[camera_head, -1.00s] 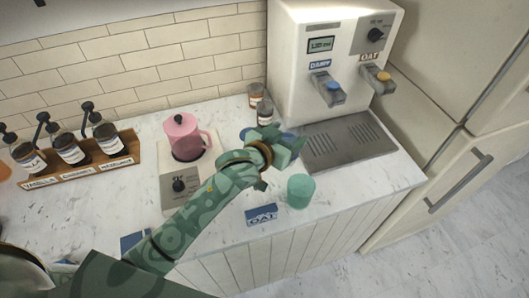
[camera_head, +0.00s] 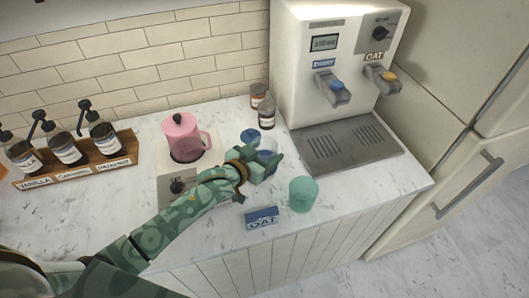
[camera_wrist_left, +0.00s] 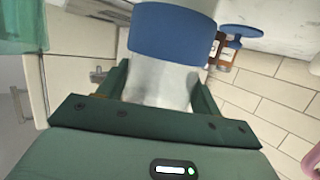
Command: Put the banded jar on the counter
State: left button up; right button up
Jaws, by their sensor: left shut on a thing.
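The banded jar (camera_wrist_left: 172,32) is pale with a wide blue band. It stands between the two fingers of my left gripper (camera_wrist_left: 162,88) in the wrist view. In the head view my left gripper (camera_head: 265,162) is over the counter (camera_head: 220,232), and the blue band of the jar (camera_head: 268,146) shows just behind the fingers. The fingers are shut on the jar. Its base is hidden, so I cannot tell whether it touches the counter. My right gripper is not in view.
A blue disc (camera_head: 250,135), small brown jars (camera_head: 266,114) and the dispenser (camera_head: 322,80) are behind. A pink pitcher (camera_head: 182,138) and a syrup rack (camera_head: 75,172) are left.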

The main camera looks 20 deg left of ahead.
pick_arm(q)
jog(key=o, duration=1.3)
jog(key=shift+f, duration=0.1)
jog(key=shift+o, duration=0.2)
jog(key=shift+s+a+r, duration=0.1)
jog(key=shift+s+r, duration=0.15)
jog(key=shift+s, duration=0.1)
jog(key=p+v, duration=0.2)
jog(key=v, duration=0.9)
jog(key=shift+s, duration=0.15)
